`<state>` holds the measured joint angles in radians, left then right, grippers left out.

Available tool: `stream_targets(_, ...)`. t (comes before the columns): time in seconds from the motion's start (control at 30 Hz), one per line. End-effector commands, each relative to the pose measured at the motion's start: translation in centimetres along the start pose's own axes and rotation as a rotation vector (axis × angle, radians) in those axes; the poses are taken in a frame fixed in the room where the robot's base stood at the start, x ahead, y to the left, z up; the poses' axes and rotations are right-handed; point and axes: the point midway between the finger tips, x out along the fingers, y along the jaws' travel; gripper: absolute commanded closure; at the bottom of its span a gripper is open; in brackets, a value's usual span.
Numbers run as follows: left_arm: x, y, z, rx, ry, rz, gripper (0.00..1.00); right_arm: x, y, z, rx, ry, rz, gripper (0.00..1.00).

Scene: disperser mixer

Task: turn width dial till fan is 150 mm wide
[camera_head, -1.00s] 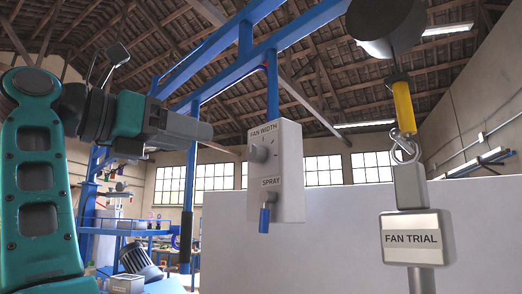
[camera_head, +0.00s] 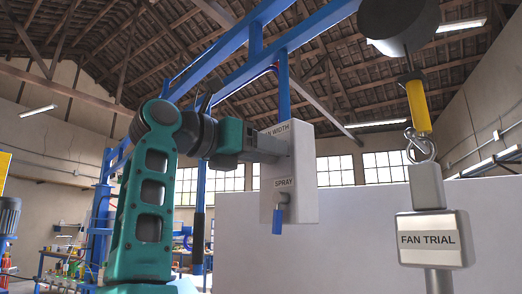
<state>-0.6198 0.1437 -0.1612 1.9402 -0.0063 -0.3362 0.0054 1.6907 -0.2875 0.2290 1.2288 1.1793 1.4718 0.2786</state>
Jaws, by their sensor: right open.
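The grey-white control box (camera_head: 304,172) hangs from a blue beam right of the middle, its "FAN WIDTH" label partly covered. The width dial is hidden behind my right gripper (camera_head: 277,142), which is at the box's front face, just under that label. The gripper is open; whether its fingers touch the dial cannot be seen. Below, the "SPRAY" label shows above a blue-tipped lever (camera_head: 278,218) that points down. No spray fan and no width reading can be made out. My left gripper is not in view.
A "FAN TRIAL" sign (camera_head: 429,240) on a post stands at the right. Above it hang a yellow cylinder (camera_head: 418,106) with a metal hook and a dark round body (camera_head: 399,25). A pale panel (camera_head: 360,245) fills the space behind the box.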

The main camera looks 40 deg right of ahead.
Motion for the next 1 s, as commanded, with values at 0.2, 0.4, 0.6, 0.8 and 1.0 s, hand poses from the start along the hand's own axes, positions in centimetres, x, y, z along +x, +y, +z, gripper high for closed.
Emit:
stream_targets(0.2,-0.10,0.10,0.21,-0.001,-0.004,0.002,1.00,0.04,0.00,-0.02,0.000,0.000,0.000,0.41)
stream_targets(0.4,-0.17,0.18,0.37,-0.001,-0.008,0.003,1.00,0.02,0.00,-0.02,0.000,0.001,0.000,0.59)
stream_targets(0.6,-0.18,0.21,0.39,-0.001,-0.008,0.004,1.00,0.00,-0.01,-0.01,0.000,0.001,0.000,0.78)
stream_targets(0.8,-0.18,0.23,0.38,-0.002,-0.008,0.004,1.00,-0.01,-0.01,0.00,0.001,0.001,0.000,0.97)
stream_targets(1.0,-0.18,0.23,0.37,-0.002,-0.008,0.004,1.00,-0.02,-0.02,0.00,0.015,0.001,0.000,0.97)
